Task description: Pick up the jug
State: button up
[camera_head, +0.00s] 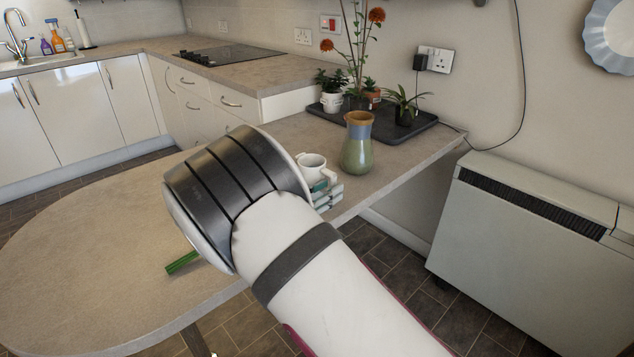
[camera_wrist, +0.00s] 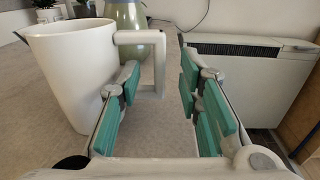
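The white jug (camera_wrist: 75,75), a smooth cup-like vessel with a squared handle, stands upright at the left of the wrist view. In the head view the jug (camera_head: 312,166) shows just past my wrist, its lower part hidden. My gripper (camera_wrist: 158,78) is open, with teal pads on both fingers. The jug's handle shows between the fingers, the left finger overlapping the handle's opening. I cannot tell whether any finger touches it. In the head view my gripper (camera_head: 328,190) is mostly hidden behind my wrist.
A green and brown vase (camera_head: 357,145) stands close behind the jug. A dark tray (camera_head: 395,132) with several potted plants lies by the wall. A green stick-like item (camera_head: 182,262) lies left of my wrist. The counter (camera_head: 90,265) at left is clear. A heater (camera_head: 530,250) stands right.

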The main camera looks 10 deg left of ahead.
jog(key=x, duration=0.2)
jog(key=shift+w+d, duration=0.15)
jog(key=shift+w, duration=0.15)
jog(key=shift+c, duration=0.2)
grip_shut()
jog(key=shift+r, duration=0.15)
